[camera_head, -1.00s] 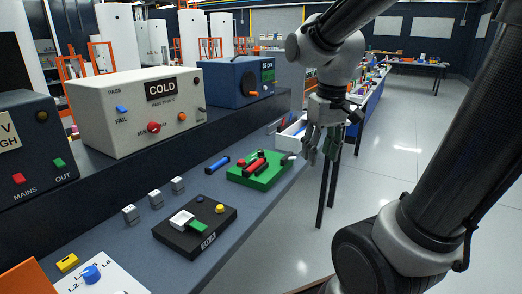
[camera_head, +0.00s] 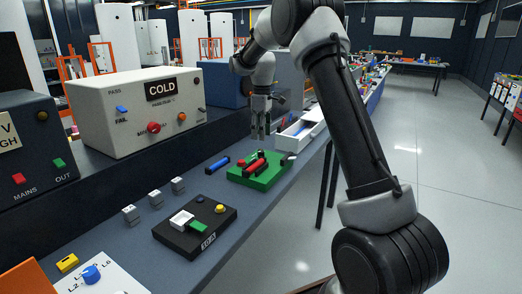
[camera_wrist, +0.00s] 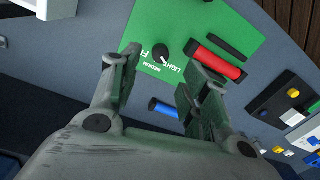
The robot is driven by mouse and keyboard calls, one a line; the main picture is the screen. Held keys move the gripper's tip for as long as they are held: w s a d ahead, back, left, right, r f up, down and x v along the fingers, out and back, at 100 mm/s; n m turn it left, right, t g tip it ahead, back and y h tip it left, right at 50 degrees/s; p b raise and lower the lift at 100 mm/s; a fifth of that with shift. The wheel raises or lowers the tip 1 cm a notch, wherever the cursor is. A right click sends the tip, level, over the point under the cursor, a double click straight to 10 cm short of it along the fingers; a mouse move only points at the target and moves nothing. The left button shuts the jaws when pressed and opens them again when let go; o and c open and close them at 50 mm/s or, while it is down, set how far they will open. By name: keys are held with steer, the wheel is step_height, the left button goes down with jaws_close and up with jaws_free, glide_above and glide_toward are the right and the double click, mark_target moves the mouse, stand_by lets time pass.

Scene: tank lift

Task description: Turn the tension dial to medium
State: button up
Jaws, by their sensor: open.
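The tension dial (camera_wrist: 161,52) is a small black knob with a white pointer mark on a green board (camera_wrist: 187,22) in the wrist view. White lettering beside it reads LIGHT, MEDIUM and a partly hidden word starting "FI". The pointer seems turned toward LIGHT. The green board (camera_head: 272,178) also shows on the bench in the head view, where I cannot make out the dial clearly. My gripper (camera_head: 262,128) points down above the far side of the board. In the wrist view my gripper (camera_wrist: 158,80) is open and empty, fingers apart, with the dial beyond the gap between them.
A red cylinder (camera_wrist: 217,62) lies on the board close to the right finger. A blue cylinder (camera_wrist: 163,107) lies on the bench beside the board. A white open tray (camera_head: 301,133) stands behind. The COLD box (camera_head: 130,105) and a blue box (camera_head: 222,84) back the bench.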

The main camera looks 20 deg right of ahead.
mark_target(261, 151)
step_height(261, 151, down, 7)
steer(key=shift+s+a+f, duration=0.1)
steer(key=shift+s+f, duration=0.05)
steer(key=shift+f, duration=0.05)
steer(key=shift+c, duration=0.5)
jaws_close()
